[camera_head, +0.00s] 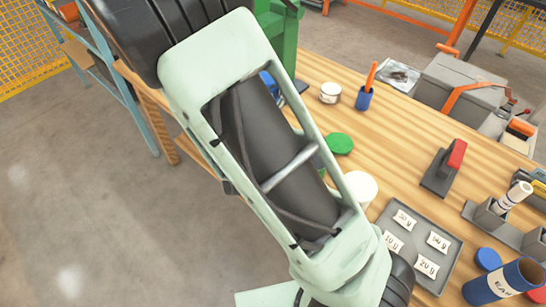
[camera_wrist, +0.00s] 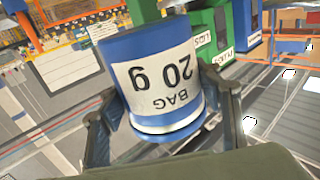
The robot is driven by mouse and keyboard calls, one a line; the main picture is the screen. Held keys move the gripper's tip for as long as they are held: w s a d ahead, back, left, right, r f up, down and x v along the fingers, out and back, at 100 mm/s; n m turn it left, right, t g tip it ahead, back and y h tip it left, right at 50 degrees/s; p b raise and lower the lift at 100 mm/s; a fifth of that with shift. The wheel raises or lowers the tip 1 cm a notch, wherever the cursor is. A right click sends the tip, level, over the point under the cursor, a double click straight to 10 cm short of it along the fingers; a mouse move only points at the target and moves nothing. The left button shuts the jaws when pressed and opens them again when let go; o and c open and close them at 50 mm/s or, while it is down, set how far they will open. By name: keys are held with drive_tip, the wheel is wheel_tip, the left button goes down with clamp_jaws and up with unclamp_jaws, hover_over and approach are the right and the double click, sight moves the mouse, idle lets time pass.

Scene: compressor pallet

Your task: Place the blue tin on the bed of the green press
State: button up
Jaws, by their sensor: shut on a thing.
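The blue tin (camera_wrist: 160,75), with a white label reading "BAG 20 g" upside down, fills the middle of the wrist view. My gripper (camera_wrist: 168,112) is shut on it, with one dark finger at each side. The tin looks tilted and held clear of the surfaces behind it. In the head view neither my gripper nor the held tin shows; my arm crosses the middle. A green upright body (camera_head: 284,42), probably the green press, stands at the top behind my arm. Its bed cannot be made out clearly.
The wooden bench (camera_head: 395,125) carries a white tin (camera_head: 330,92), a blue cup (camera_head: 364,99), a green lid (camera_head: 340,143), a red-handled tool (camera_head: 445,168) and a grey tray (camera_head: 424,276) with labelled packets. A labelled blue container (camera_head: 492,288) lies front right. Bare floor (camera_head: 90,200) is left.

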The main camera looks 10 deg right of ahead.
drive_tip(key=s+a+f+m+g+h+b, duration=0.1)
drive_tip(key=s+f+m+g+h+b, duration=0.2)
drive_tip(key=s+f+h+b, duration=0.3)
drive_tip(key=s+f+m+b, duration=0.1)
drive_tip(key=s+b, duration=0.3)
drive_tip(key=s, duration=0.3)
drive_tip(key=shift+a+m+g, duration=0.3)
drive_tip(key=shift+m+g, duration=0.1)
drive_tip(key=w+d+f+b, duration=0.1)
drive_tip(key=w+f, duration=0.2)
drive_tip(key=w, duration=0.1)
drive_tip(key=w+d+f+b, duration=0.1)
drive_tip(key=w+f, duration=0.2)
drive_tip(key=w, duration=0.1)
drive_tip(key=w+d+f+b, duration=0.1)
drive_tip(key=w+d+f, duration=0.1)
drive_tip(key=w+f, duration=0.1)
drive_tip(key=shift+w+d+f, duration=0.1)
drive_tip(key=shift+w+f, duration=0.1)
drive_tip(key=shift+w, duration=0.7)
drive_tip(key=shift+w+d+f+b, duration=0.15)
drive_tip(key=shift+f+b, duration=0.1)
drive_tip(key=shift+f, duration=0.3)
drive_tip(key=shift+w+a+f+b, duration=0.1)
drive_tip(key=shift+f+b, duration=0.15)
drive_tip(key=shift+f, duration=0.75)
